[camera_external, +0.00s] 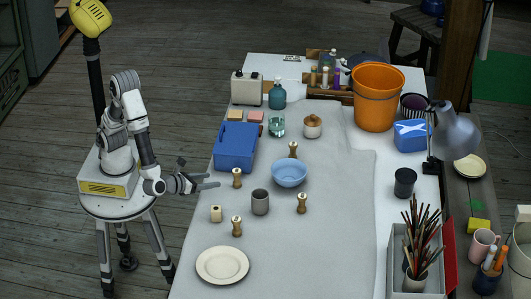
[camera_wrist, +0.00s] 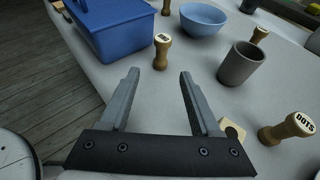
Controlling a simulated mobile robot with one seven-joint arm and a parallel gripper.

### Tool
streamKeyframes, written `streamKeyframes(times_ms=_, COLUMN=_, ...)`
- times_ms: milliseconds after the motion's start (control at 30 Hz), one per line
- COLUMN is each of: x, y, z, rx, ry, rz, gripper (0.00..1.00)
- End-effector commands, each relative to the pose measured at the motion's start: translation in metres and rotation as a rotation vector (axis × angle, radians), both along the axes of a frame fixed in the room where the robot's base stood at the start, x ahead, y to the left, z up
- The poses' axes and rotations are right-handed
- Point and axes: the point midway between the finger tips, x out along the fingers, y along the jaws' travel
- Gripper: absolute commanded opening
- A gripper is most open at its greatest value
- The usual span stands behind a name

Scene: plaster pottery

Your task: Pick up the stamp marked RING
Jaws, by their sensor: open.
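My gripper (camera_external: 210,181) is open and empty at the table's left edge, pointing right. In the wrist view its fingers (camera_wrist: 159,73) are spread, with a wooden stamp (camera_wrist: 162,50) standing upright just beyond the gap; this stamp also shows in the external view (camera_external: 237,179). Its white top carries dark lettering too small to read surely. A stamp marked DOTS (camera_wrist: 290,127) stands at the right. Another stamp (camera_wrist: 259,35) stands beyond the grey cup, and one (camera_wrist: 166,8) is cut off at the top edge. I cannot read RING on any stamp.
A blue box (camera_wrist: 122,29) stands left of the near stamp. A blue bowl (camera_external: 290,173) and grey cup (camera_external: 260,202) stand beyond it. A small pale block (camera_wrist: 233,131) lies beside the right finger. A cream plate (camera_external: 222,265) lies at the front.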

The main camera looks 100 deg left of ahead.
Motion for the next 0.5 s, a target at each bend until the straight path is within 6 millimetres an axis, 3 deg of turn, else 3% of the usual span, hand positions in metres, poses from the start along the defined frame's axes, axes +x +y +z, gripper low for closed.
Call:
streamKeyframes(times_ms=200, x=0.030, y=0.034, z=-0.022, rx=0.000, ry=0.000, rz=0.005, gripper=0.64)
streamKeyframes(times_ms=500, x=0.049, y=0.054, z=-0.031, rx=-0.001, ry=0.000, rz=0.003, gripper=0.64)
